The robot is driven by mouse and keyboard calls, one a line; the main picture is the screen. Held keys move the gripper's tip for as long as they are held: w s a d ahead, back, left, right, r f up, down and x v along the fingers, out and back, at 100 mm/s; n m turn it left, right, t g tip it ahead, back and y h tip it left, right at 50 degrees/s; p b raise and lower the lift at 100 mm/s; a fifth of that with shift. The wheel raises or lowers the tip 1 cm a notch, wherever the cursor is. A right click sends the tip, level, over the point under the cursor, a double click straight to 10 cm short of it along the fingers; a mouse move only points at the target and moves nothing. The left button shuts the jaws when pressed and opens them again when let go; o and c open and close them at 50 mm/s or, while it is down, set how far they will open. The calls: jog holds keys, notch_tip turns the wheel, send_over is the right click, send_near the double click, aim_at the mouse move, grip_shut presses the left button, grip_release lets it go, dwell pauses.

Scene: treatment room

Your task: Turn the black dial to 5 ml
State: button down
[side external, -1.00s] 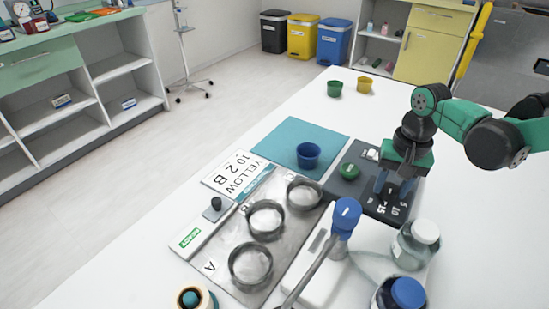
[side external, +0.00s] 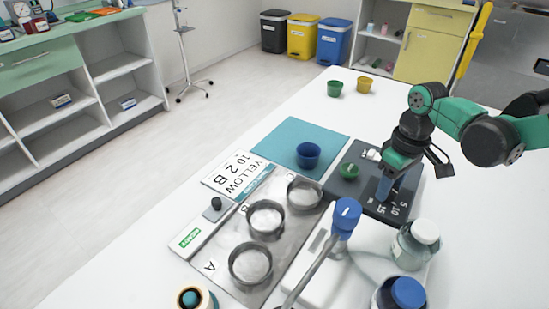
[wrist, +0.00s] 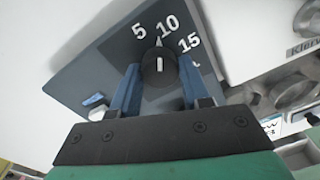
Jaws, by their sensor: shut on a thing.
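The black dial (wrist: 159,72) sits on a dark grey panel (wrist: 100,68) marked 5, 10 and 15. Its white pointer points between 5 and 10, nearer 10, in the wrist view. My gripper (wrist: 159,82) is shut on the dial, with one blue finger on each side. In the side view my gripper (side external: 383,190) comes down on the same panel (side external: 345,193), and its fingers hide the dial.
A green button (side external: 349,171) and a small white switch (side external: 370,154) are on the panel. A blue cup (side external: 308,155) stands on a teal mat (side external: 290,137).

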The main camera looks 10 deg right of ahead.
jog(key=n, duration=0.5)
jog(key=shift+n, duration=0.3)
dwell(0.5)
jog(key=shift+c, duration=2.1)
grip_release()
jog(key=shift+r, duration=2.85)
jog(key=s+d+r+m+t, duration=0.4)
jog(key=s+d+m+t, duration=0.2)
jog(key=m, duration=0.4)
jog(key=shift+s+d+t, duration=0.15)
jog(key=shift+s+t, duration=0.55)
jog(key=shift+s, duration=0.35)
